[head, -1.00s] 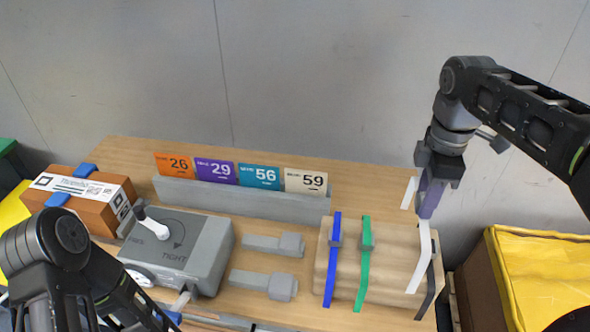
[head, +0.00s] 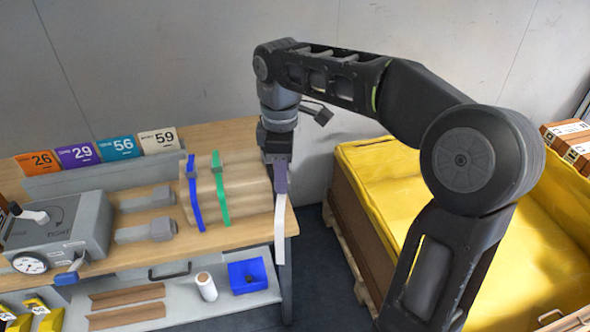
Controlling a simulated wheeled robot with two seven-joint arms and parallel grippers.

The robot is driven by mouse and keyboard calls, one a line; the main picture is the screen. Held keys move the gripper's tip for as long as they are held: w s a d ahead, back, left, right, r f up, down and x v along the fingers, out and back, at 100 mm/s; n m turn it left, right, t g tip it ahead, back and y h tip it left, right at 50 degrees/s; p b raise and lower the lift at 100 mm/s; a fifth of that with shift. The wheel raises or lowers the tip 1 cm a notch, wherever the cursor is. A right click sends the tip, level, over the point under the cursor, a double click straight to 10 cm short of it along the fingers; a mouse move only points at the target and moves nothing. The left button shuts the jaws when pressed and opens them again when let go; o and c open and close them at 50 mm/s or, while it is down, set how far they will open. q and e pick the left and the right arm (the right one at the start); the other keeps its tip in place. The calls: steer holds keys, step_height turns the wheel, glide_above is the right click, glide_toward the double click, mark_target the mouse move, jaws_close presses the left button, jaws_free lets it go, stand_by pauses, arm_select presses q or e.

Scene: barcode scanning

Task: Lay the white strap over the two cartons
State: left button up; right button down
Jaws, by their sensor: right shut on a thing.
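The white strap (head: 280,232) hangs down from my right gripper (head: 280,187) at the right end of the work table. My right gripper is shut on its upper part. The strap is beside the tan block (head: 245,195), and I cannot tell whether they touch. Brown cartons with white labels (head: 572,142) stand at the far right edge, on or behind the yellow cover; they are partly cut off, and I cannot tell their exact number. My left gripper is out of view.
A blue strap (head: 194,200) and a green strap (head: 220,190) lie over the tan block. A grey tool box (head: 75,230) stands on the table's left. A large crate with a yellow cover (head: 380,170) stands to the right, across a floor gap. My right arm hides part of it.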

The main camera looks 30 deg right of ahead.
steer(key=w+a+f+m+b, duration=0.2)
steer(key=w+a+f+m, duration=0.4)
steer(key=a+f+m, duration=0.4)
steer(key=shift+w+a+f+m, duration=0.2)
steer(key=shift+w+m, duration=0.1)
steer(key=shift+w, duration=0.1)
